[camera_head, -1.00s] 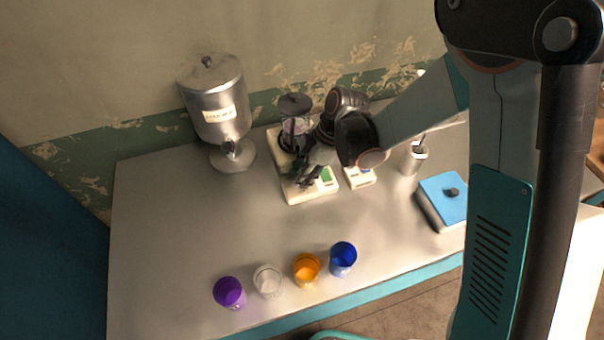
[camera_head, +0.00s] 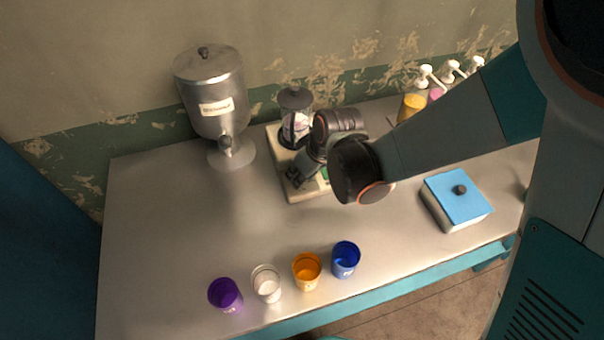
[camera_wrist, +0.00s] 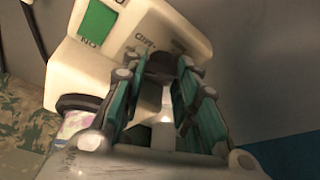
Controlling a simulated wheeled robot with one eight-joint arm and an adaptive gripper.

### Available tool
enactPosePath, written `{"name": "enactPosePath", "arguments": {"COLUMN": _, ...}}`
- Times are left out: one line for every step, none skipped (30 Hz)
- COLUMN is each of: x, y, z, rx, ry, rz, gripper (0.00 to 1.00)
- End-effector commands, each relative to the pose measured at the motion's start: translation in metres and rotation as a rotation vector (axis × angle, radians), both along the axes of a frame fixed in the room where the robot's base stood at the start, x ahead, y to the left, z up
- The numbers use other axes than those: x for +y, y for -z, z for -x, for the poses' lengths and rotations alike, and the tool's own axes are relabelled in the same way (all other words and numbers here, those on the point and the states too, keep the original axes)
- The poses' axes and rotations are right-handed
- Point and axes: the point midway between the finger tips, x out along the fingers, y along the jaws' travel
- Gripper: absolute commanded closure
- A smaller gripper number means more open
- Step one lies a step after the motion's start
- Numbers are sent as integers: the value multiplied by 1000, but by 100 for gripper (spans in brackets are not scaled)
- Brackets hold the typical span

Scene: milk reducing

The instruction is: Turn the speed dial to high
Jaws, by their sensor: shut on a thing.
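The cream mixer base (camera_head: 306,192) stands on the metal table, with a clear jar and dark lid (camera_head: 295,104) at its back. In the wrist view, the cream housing (camera_wrist: 135,40) shows tilted, with a green switch (camera_wrist: 97,22) and partly readable lettering. The dark speed dial (camera_wrist: 160,68) sits on its front face, between my fingertips. My gripper (camera_head: 297,180) is at the front of the base and is shut on the dial. The dial's pointer and setting are hidden by the fingers.
A steel dispenser (camera_head: 215,105) stands to the left. Purple (camera_head: 226,295), clear (camera_head: 267,284), orange (camera_head: 306,271) and blue (camera_head: 345,260) cups line the front edge. A blue-lidded box (camera_head: 457,197) is at right; pump bottles (camera_head: 430,78) are at the back right. The table's left middle is clear.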

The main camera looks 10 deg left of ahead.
Motion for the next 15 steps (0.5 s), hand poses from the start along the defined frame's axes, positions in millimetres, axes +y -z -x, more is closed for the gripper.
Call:
{"name": "enactPosePath", "arguments": {"x": 1, "y": 1, "z": 1, "rx": -1, "ry": 39, "rz": 1, "gripper": 96}}
{"name": "enactPosePath", "arguments": {"x": 1, "y": 1, "z": 1, "rx": -1, "ry": 68, "rz": 2, "gripper": 96}}
{"name": "enactPosePath", "arguments": {"x": 1, "y": 1, "z": 2, "rx": -1, "ry": 106, "rz": 1, "gripper": 96}}
{"name": "enactPosePath", "arguments": {"x": 2, "y": 1, "z": 2, "rx": -2, "ry": 134, "rz": 1, "gripper": 96}}
{"name": "enactPosePath", "arguments": {"x": 2, "y": 1, "z": 2, "rx": -1, "ry": 162, "rz": 0, "gripper": 96}}
{"name": "enactPosePath", "arguments": {"x": 2, "y": 1, "z": 2, "rx": -2, "ry": 201, "rz": 1, "gripper": 96}}
{"name": "enactPosePath", "arguments": {"x": 2, "y": 1, "z": 3, "rx": -1, "ry": 229, "rz": 1, "gripper": 96}}
{"name": "enactPosePath", "arguments": {"x": 2, "y": 1, "z": 3, "rx": -2, "ry": 256, "rz": 1, "gripper": 96}}
{"name": "enactPosePath", "arguments": {"x": 3, "y": 1, "z": 3, "rx": -1, "ry": 295, "rz": 0, "gripper": 96}}
{"name": "enactPosePath", "arguments": {"x": 3, "y": 1, "z": 3, "rx": -1, "ry": 324, "rz": 2, "gripper": 96}}
{"name": "enactPosePath", "arguments": {"x": 3, "y": 1, "z": 3, "rx": 0, "ry": 352, "rz": 1, "gripper": 96}}
{"name": "enactPosePath", "arguments": {"x": 4, "y": 1, "z": 4, "rx": -1, "ry": 390, "rz": 1, "gripper": 96}}
{"name": "enactPosePath", "arguments": {"x": 4, "y": 1, "z": 4, "rx": -1, "ry": 417, "rz": 1, "gripper": 96}}
{"name": "enactPosePath", "arguments": {"x": 4, "y": 1, "z": 4, "rx": -1, "ry": 446, "rz": 2, "gripper": 96}}
{"name": "enactPosePath", "arguments": {"x": 5, "y": 1, "z": 4, "rx": 0, "ry": 485, "rz": 1, "gripper": 96}}
